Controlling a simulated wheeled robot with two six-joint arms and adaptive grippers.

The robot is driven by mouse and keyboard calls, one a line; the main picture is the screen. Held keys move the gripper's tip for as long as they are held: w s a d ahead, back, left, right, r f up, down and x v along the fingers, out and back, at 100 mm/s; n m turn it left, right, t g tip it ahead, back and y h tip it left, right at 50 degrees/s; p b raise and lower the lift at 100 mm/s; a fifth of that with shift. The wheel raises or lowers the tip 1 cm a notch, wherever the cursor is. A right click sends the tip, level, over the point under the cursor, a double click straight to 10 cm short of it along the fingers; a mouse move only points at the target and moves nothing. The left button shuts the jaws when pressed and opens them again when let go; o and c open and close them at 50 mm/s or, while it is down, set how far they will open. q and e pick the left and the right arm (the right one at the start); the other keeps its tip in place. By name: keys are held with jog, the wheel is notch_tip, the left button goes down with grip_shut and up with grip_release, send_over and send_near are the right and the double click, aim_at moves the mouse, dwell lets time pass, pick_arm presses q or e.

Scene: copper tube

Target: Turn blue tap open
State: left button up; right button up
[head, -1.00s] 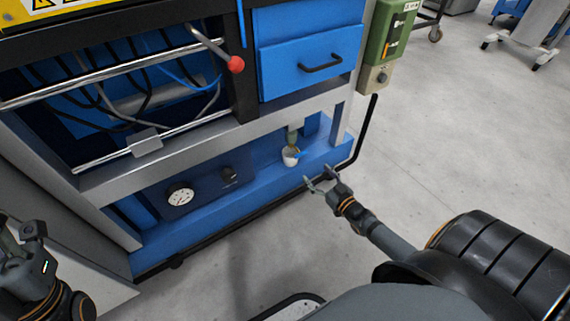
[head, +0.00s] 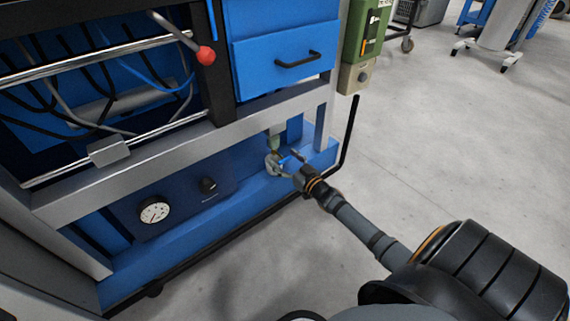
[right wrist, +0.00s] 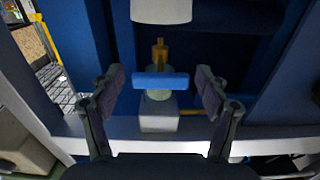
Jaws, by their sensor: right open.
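The blue tap handle (right wrist: 160,81) lies level across the picture in the right wrist view, on a pale valve body with a brass fitting (right wrist: 160,52) behind it. My right gripper (right wrist: 160,88) is open, with one finger on each side of the handle and a gap at both ends. In the head view, the right gripper (head: 285,166) is at the tap in the lower recess of the machine and partly covers it; a bit of the blue handle (head: 290,159) shows between the fingers. My left gripper is out of the head view.
A white cylinder (right wrist: 161,10) hangs above the tap. A pale block (right wrist: 158,113) sits below the handle. In the head view, a gauge (head: 154,212) and a black knob (head: 209,185) are left of the tap. A black bent rod (head: 349,135) stands to the right.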

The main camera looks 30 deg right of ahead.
jog(key=c, duration=1.2)
